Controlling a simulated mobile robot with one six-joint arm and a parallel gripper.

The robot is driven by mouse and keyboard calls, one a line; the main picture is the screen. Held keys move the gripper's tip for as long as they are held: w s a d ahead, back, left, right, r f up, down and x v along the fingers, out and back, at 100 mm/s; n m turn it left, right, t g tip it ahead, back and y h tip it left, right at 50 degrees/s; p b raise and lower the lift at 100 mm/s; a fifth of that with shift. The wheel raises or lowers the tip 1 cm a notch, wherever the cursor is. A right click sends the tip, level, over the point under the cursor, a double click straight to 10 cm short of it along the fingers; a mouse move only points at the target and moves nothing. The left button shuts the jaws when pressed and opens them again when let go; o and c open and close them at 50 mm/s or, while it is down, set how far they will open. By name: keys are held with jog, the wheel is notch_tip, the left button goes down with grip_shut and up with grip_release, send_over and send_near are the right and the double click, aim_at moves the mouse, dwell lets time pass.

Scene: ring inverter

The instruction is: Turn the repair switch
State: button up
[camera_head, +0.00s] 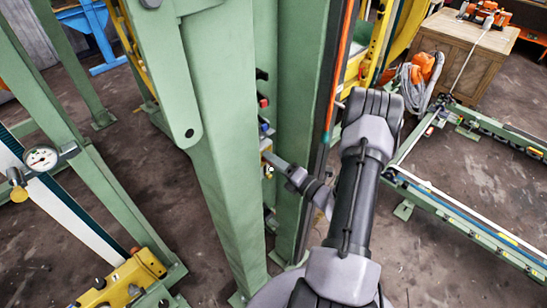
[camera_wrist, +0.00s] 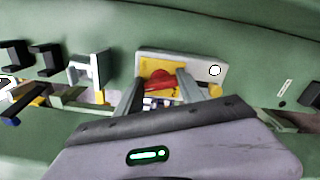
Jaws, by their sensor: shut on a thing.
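The repair switch, a red knob (camera_wrist: 158,79), sits on a yellow panel in a pale plate (camera_wrist: 208,68) fixed to the green machine frame. In the wrist view my gripper (camera_wrist: 161,85) has one finger on each side of the red knob and is shut on it. In the head view my gripper (camera_head: 272,160) reaches left to the side of the green column (camera_head: 218,150). The knob itself is hidden there.
Several black brackets (camera_wrist: 43,58) stick out left of the plate in the wrist view. In the head view a pressure gauge (camera_head: 41,158) is at left, a low green rail frame (camera_head: 480,225) at right, and a wooden cabinet (camera_head: 465,55) at the back.

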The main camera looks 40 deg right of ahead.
jog(key=shift+f+m+p, duration=0.1)
jog(key=shift+m+p, duration=0.75)
jog(key=shift+m, duration=1.25)
jog(key=o, duration=1.4)
jog(key=shift+c, duration=0.2)
jog(key=s+d, duration=0.1)
jog(key=s, duration=1.6)
jog(key=shift+s+d, duration=0.2)
